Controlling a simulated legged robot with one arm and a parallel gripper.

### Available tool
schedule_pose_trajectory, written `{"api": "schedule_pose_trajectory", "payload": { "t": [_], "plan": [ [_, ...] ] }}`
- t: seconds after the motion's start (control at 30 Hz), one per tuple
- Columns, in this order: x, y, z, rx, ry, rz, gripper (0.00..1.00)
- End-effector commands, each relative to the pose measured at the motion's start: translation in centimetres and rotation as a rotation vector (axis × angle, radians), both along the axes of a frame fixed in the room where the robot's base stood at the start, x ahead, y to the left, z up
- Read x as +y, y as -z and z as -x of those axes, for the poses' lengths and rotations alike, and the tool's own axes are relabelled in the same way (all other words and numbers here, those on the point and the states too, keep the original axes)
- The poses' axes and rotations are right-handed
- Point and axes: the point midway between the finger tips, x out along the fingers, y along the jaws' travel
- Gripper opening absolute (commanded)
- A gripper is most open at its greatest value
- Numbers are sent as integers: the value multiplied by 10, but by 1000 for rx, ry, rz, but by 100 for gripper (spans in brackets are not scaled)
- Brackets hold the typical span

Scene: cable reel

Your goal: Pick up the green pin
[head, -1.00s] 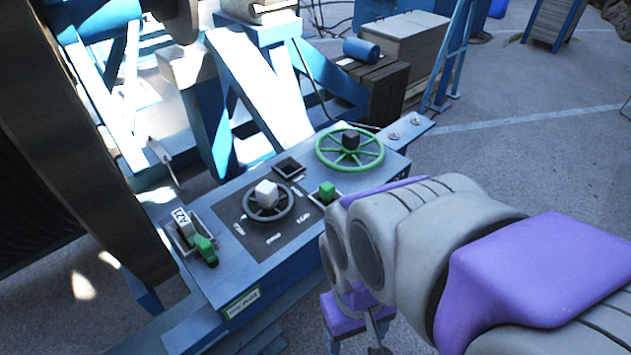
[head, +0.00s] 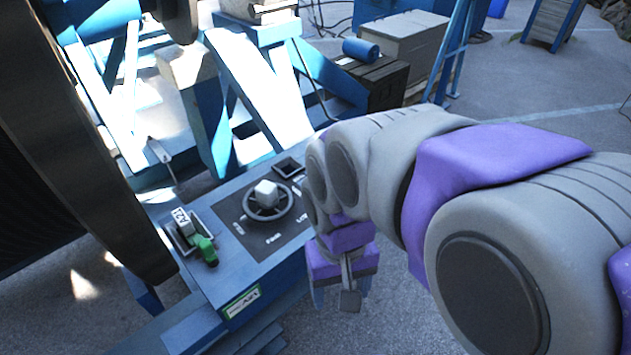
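A small green piece (head: 206,251), which looks like the green pin, sits beside a white labelled tag in a slot at the left end of the blue control panel (head: 240,276). It lies tilted. My gripper (head: 341,298) hangs with its fingers downward, right of the panel's front edge and well to the right of the green piece. Its two fingertips look apart, and nothing shows between them.
A large dark reel (head: 85,150) rises at the left. Blue frame beams (head: 215,120) stand behind the panel.

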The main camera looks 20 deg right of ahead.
Motion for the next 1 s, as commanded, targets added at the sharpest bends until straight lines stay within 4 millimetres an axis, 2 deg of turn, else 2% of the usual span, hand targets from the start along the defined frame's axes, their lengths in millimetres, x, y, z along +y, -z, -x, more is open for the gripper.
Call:
{"api": "schedule_pose_trajectory", "payload": {
  "t": [0.03, 0.1, 0.47, 0.8, 1.0],
  "plan": [
    [0, -7, -20, -6, 29, 0, 68],
    [-1, -16, -44, -19, 79, 4, 68],
    [-20, -49, -164, -66, 381, 13, 68],
    [-61, -54, -264, -93, 734, 33, 68],
    [-91, -49, -308, -109, 938, 54, 68]
  ]
}}
